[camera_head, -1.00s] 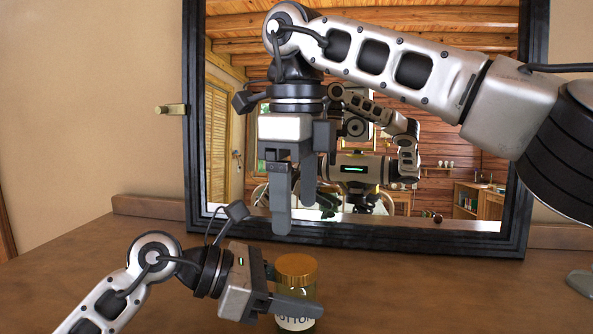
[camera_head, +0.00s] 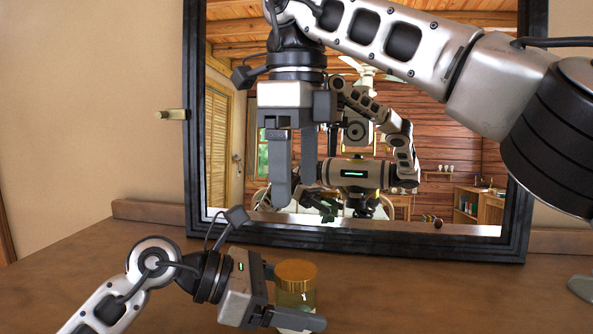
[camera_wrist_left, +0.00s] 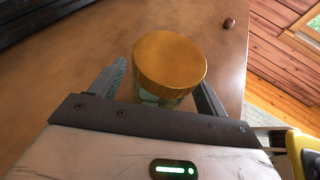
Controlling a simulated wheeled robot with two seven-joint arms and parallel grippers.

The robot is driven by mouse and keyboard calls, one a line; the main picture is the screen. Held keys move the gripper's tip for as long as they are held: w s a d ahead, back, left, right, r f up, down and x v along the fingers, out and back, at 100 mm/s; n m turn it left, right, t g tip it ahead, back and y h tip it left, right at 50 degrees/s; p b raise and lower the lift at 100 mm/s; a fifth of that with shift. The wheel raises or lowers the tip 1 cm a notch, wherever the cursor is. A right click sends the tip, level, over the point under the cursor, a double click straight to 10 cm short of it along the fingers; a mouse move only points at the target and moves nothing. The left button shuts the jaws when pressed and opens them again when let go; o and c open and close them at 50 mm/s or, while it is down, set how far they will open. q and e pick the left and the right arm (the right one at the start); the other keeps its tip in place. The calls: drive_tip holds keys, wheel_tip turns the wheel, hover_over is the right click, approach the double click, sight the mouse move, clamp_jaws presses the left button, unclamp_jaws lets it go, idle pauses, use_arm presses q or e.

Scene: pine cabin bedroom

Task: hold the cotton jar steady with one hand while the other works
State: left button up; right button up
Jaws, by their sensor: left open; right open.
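The cotton jar (camera_head: 296,273), a glass jar with a gold-brown lid, stands upright on the wooden tabletop. My left gripper (camera_head: 297,298) is open, with one finger on the near side of the jar and the other partly hidden behind it. The near finger covers most of the label. In the left wrist view the jar's lid (camera_wrist_left: 170,60) sits between the two spread fingers; whether they touch the glass I cannot tell. My right gripper (camera_head: 296,195) is open and empty, pointing down above the jar and apart from it.
A black-framed mirror (camera_head: 355,240) stands behind the jar and reflects the room and me. A grey rounded base (camera_head: 581,287) is at the right edge. A small brown object (camera_wrist_left: 229,23) lies near the table edge. The tabletop left of the mirror is clear.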

use_arm(q)
drive_tip(key=b+v, duration=0.1)
drive_tip(key=v, duration=1.5)
drive_tip(key=shift+b, duration=0.3)
drive_tip(key=shift+r, duration=0.15)
